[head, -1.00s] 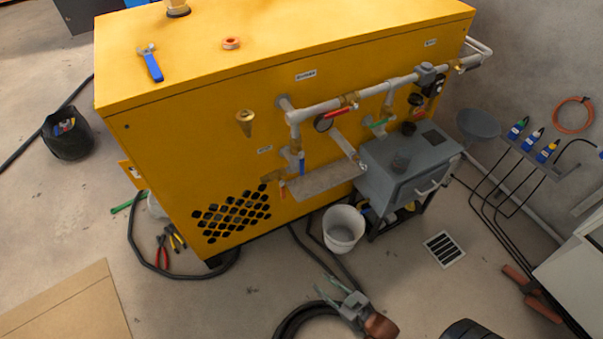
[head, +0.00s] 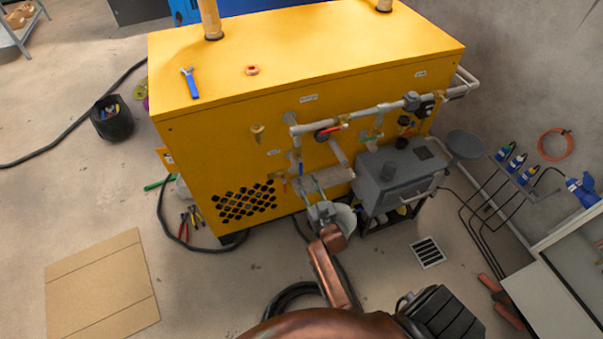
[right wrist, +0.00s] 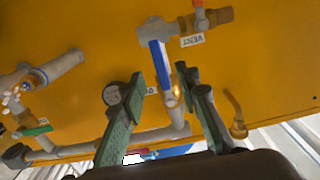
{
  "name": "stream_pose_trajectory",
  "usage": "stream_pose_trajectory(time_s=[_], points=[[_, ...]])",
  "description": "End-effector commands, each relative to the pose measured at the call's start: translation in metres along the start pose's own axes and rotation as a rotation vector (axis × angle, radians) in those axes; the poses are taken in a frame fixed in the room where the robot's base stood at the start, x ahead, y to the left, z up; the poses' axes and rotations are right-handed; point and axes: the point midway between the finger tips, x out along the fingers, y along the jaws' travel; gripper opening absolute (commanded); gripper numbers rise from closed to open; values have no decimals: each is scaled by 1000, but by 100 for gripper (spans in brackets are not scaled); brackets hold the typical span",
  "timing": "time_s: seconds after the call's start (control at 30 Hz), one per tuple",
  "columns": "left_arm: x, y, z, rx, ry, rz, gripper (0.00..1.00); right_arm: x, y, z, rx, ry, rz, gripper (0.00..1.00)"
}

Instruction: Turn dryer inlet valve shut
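The yellow machine (head: 225,140) carries grey pipework with several coloured valve levers on its front. A red lever (head: 336,128) and a green lever (head: 369,138) sit on the upper pipe, and a blue lever (head: 300,167) lower left. I cannot read which label marks the dryer inlet. My right gripper (head: 318,207) is in front of the lower pipework, over the bucket. In the right wrist view its green-padded fingers (right wrist: 158,75) are spread apart, with the blue lever (right wrist: 158,60) showing between them; contact cannot be told. My left gripper is out of view.
A white bucket (head: 345,218) stands below the pipes, partly hidden by my right gripper. A grey cabinet unit (head: 392,180) stands right of it. A black hose (head: 290,298) lies on the floor. Cardboard (head: 100,285) lies at the left. A tag reading VENT (right wrist: 192,40) shows in the right wrist view.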

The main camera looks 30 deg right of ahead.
Motion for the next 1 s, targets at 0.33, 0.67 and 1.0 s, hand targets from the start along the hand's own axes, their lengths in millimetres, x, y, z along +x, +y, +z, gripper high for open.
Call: stream_pose_trajectory(time_s=[0.33, 0.67, 1.0], points=[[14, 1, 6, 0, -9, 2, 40, 50, 0, 2, -2, 0, 0, 30], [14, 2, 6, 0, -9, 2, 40, 57, 0, 0, -1, 0, 0, 30], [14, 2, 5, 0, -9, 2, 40, 56, 0, 0, -1, 1, 0, 10]])
